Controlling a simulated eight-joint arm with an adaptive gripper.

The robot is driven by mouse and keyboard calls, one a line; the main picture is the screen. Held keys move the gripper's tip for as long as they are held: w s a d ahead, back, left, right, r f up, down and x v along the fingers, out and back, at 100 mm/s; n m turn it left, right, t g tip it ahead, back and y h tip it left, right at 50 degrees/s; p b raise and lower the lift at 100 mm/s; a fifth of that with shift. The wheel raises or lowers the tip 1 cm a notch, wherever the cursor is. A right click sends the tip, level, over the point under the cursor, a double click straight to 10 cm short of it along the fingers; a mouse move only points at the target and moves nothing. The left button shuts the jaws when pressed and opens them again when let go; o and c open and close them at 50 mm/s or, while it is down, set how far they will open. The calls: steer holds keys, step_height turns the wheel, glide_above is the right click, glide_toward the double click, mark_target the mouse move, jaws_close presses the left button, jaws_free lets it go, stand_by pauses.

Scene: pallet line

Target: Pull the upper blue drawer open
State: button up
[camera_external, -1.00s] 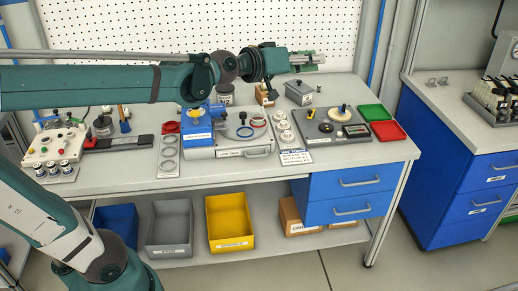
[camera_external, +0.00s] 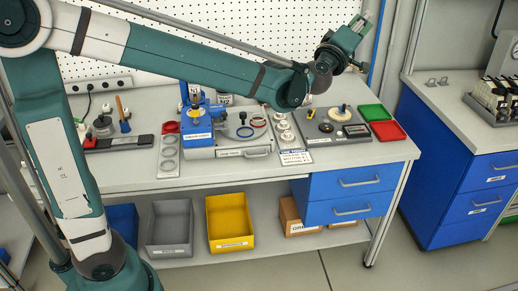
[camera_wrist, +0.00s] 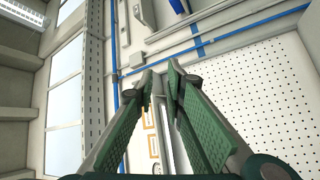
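The upper blue drawer (camera_external: 330,186) is under the right end of the workbench, with a pale bar handle (camera_external: 360,182) across its front. It looks shut, its front in line with the lower blue drawer (camera_external: 325,213). My gripper (camera_external: 367,20) is high above the bench's back right, pointing up and far from the drawer. In the wrist view my gripper (camera_wrist: 160,78) shows two green fingers with a gap between the tips and nothing held. The wrist view shows wall and ceiling, not the drawer.
A second blue cabinet (camera_external: 455,175) with drawers stands to the right, across a floor gap. The bench top (camera_external: 370,155) holds a grey tray (camera_external: 325,138), a green tray (camera_external: 371,113) and a red tray (camera_external: 388,131). The space before the drawers looks clear.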

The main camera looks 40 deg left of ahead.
steer(key=w+d+f+n+y, duration=0.3)
steer(key=f+n+y, duration=0.2)
steer(key=n, duration=0.1)
steer(key=n+g+y+p, duration=0.2)
steer(key=n+g+y, duration=0.3)
steer(key=n+g, duration=0.15)
glide_above(356, 184)
step_height(356, 184, down, 16)
steer(key=s+d+f+n+g+y, duration=0.1)
steer(key=s+d+f+g, duration=0.15)
steer(key=f, duration=0.35)
steer(key=s+d+f+n+g, duration=0.1)
steer(key=s+d+f, duration=0.15)
steer(key=f, duration=0.45)
step_height(356, 184, down, 28)
steer(key=shift+d+f, duration=0.2)
steer(key=shift+f, duration=0.05)
steer(key=shift+w, duration=0.1)
steer(key=shift+b+x, duration=0.8)
steer(key=shift+x, duration=3.05)
steer(key=shift+a+r, duration=0.1)
steer(key=shift+r, duration=0.05)
